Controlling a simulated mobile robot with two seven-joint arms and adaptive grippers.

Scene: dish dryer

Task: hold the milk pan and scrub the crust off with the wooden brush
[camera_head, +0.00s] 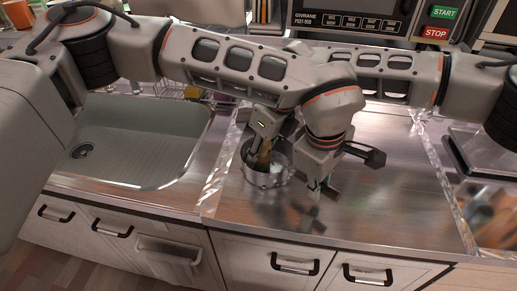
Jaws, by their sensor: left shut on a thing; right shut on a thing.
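The milk pan (266,180), a shiny metal pot, stands on the steel counter right of the sink. The wooden brush (264,149) is tilted down into the pan, its lower end inside. My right gripper (264,137) is above the pan, shut on the brush. My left gripper (317,190) is low at the pan's right side, shut on the pan; its exact grip, likely at the handle, is hard to see. The pan's inside is dark and partly hidden by the brush and rim, so I cannot make out the crust.
A sink basin (140,140) lies to the left. The counter (390,205) is clear to the right, up to a clear-lidded tray (485,150). A machine with START and STOP buttons (436,32) stands behind. My two arms cross closely above the pan.

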